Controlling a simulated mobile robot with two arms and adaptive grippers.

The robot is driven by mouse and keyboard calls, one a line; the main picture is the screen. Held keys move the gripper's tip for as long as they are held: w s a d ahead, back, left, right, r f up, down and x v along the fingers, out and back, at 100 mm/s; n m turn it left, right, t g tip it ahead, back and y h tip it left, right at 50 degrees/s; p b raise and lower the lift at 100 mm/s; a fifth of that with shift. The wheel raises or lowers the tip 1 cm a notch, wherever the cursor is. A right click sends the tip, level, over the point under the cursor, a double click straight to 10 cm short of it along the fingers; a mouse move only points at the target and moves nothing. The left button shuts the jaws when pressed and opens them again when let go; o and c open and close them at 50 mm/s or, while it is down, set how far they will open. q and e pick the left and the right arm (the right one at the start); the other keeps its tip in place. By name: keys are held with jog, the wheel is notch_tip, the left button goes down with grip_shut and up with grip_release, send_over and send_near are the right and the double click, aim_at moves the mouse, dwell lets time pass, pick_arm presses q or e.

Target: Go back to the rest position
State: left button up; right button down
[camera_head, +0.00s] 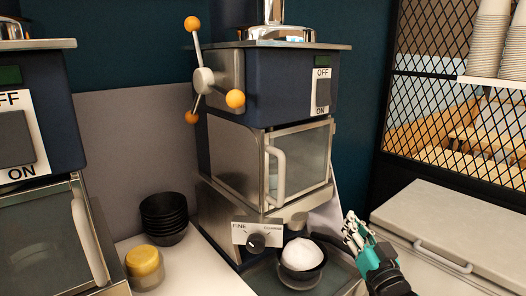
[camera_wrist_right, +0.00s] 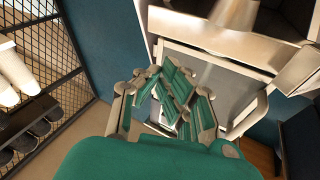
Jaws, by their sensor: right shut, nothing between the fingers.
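My right gripper (camera_head: 354,230) is at the lower right in the head view, with teal and black parts and grey fingers. It is shut and empty, raised beside the ice machine (camera_head: 228,165) and to the right of the bowl of white shaved ice (camera_head: 302,258). In the right wrist view the gripper (camera_wrist_right: 170,95) fills the middle, its fingers folded together in front of the machine's door (camera_wrist_right: 215,80). My left gripper is not in view.
Stacked black bowls (camera_head: 164,217) and a yellow-lidded jar (camera_head: 144,266) stand at the left on the counter. A second machine (camera_head: 30,130) is at the left edge. A closed chest lid (camera_head: 450,225) and a mesh partition (camera_head: 455,90) lie at the right.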

jog(key=s+a+f+g+h, duration=0.15)
jog(key=s+f+g, duration=0.25)
jog(key=s+f, duration=0.55)
jog(key=s+f+g+h, duration=0.2)
jog(key=s+f+g, duration=0.35)
jog(key=f, duration=0.65)
jog(key=s+f+n+g, duration=0.1)
jog(key=s+f+g, duration=0.25)
jog(key=s, duration=0.65)
jog(key=s+f+n+g, duration=0.1)
jog(key=s+f+g, duration=0.25)
jog(key=s, duration=0.75)
notch_tip(320, 180, down, 28)
jog(key=s+g+b, duration=0.2)
jog(key=s+d+f+b, duration=0.1)
jog(key=s+d+f, duration=0.2)
jog(key=s+f, duration=1.4)
jog(key=shift+f+n+g, duration=0.3)
jog(key=shift+f+g, duration=0.05)
jog(key=shift+f, duration=0.4)
jog(key=shift+h, duration=0.25)
